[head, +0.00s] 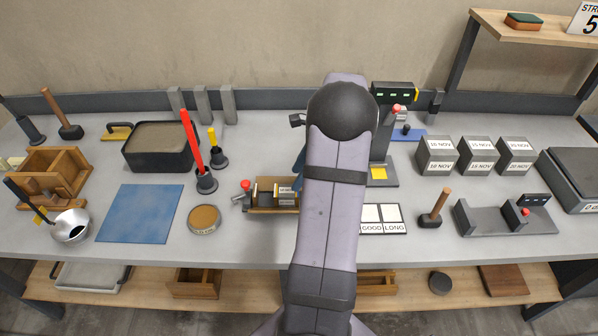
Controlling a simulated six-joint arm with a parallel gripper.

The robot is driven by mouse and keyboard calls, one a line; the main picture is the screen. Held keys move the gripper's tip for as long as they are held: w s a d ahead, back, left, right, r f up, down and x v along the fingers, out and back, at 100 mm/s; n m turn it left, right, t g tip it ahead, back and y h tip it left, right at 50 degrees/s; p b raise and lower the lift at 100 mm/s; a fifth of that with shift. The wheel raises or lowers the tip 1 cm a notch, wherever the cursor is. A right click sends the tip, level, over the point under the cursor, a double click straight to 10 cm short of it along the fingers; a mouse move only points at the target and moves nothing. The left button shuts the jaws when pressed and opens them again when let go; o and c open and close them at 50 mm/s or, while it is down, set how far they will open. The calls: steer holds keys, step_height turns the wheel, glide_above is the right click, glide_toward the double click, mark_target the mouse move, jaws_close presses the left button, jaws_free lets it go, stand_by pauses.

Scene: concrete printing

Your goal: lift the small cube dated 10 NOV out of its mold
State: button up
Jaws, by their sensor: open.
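A wooden mold (262,209) with a red knob at its left end lies on the bench, left of my arm. Small grey blocks show in it, and one block (286,189) near my arm has a white label. The label is too small to read, so I cannot tell if it says 10 NOV. My arm hides the mold's right end. A dark blue sliver of my gripper (298,167) shows at the arm's left edge, above the mold's right part. The rest of my gripper is hidden behind the arm. It is open; its contact with any block cannot be seen.
Dark blocks with date labels (437,159) stand at the right, one label reading 10 NOV. White GOOD and LONG cards (380,217) and a mallet (434,217) lie right of my arm. A round tin (204,219) and blue mat (140,213) lie left of the mold.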

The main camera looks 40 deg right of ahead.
mark_target(288, 190)
steer(key=shift+p+x, duration=1.05)
steer(key=shift+x, duration=2.65)
steer(key=c, duration=0.9)
steer(key=shift+r, duration=0.1)
steer(key=shift+r, duration=0.2)
steer(key=shift+r+p, duration=2.85)
steer(key=shift+r, duration=0.05)
